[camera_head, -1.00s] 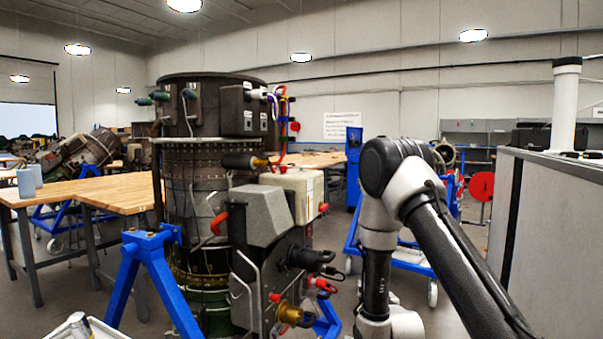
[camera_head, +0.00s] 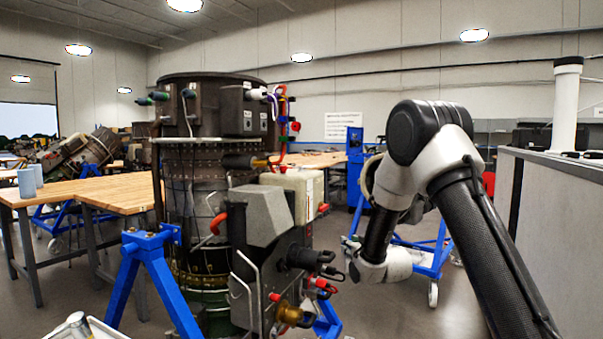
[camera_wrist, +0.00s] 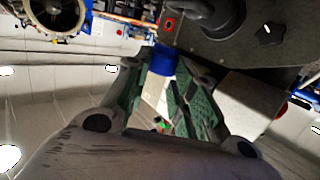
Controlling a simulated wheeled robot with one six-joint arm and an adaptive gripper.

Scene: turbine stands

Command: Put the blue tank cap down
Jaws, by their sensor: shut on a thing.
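In the wrist view the blue tank cap (camera_wrist: 162,60) sits between the tips of my gripper (camera_wrist: 160,72). The green-padded fingers are shut on it. The cap lies close to the edge of a dark grey panel (camera_wrist: 215,45) in that view; I cannot tell whether they touch. In the head view my arm reaches forward to the right of the turbine, with its light grey wrist low near the middle. The gripper and cap cannot be made out clearly there.
The tall turbine (camera_head: 195,210) stands on a blue stand (camera_head: 150,270), with hoses and fittings protruding on its right side. A wooden table (camera_head: 95,190) stands at left, with cups on it. A white tray (camera_head: 105,328) shows at bottom left. A grey cabinet (camera_head: 560,230) stands at right.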

